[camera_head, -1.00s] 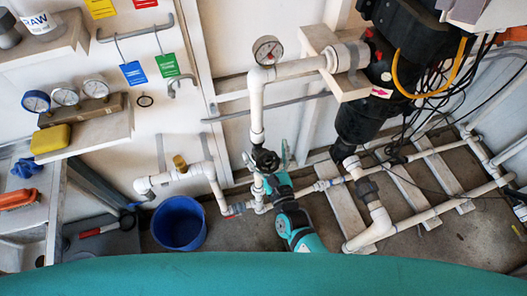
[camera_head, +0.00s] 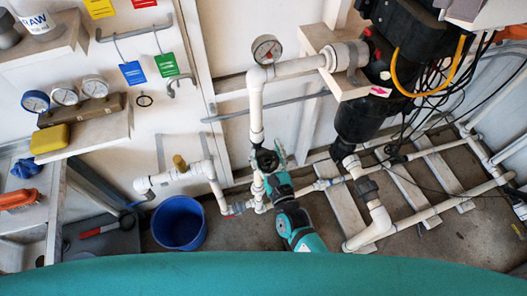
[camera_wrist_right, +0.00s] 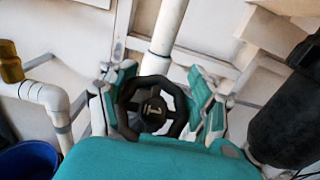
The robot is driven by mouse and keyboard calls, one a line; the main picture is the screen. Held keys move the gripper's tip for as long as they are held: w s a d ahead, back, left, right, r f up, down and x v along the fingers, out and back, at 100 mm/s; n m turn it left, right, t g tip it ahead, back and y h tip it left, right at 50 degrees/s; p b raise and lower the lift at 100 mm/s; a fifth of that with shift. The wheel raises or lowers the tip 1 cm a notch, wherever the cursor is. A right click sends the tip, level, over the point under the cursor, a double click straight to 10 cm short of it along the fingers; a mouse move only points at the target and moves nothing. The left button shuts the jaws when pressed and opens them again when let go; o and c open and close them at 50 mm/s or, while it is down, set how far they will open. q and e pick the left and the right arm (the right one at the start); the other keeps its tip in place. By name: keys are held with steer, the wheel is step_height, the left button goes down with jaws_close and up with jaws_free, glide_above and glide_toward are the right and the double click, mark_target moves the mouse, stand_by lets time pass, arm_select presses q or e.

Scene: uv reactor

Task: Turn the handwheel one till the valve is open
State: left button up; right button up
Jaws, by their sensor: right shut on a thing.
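The handwheel one (camera_head: 266,161) is a small black spoked wheel on the white vertical pipe in the head view. The near part of the wheel is hidden behind my gripper's teal body. My left gripper is in neither view.
A white pipe (camera_head: 256,115) rises behind the wheel to a pressure gauge (camera_head: 267,49). A brass-coloured fitting (camera_head: 179,162) and a blue bucket (camera_head: 179,222) are to the left. A black reactor housing (camera_head: 360,120) with cables stands close on the right.

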steer(key=shift+s+a+f+n+y, duration=0.1)
steer(key=shift+s+a+n+y, duration=0.05)
steer(key=shift+a+n+y, duration=0.2)
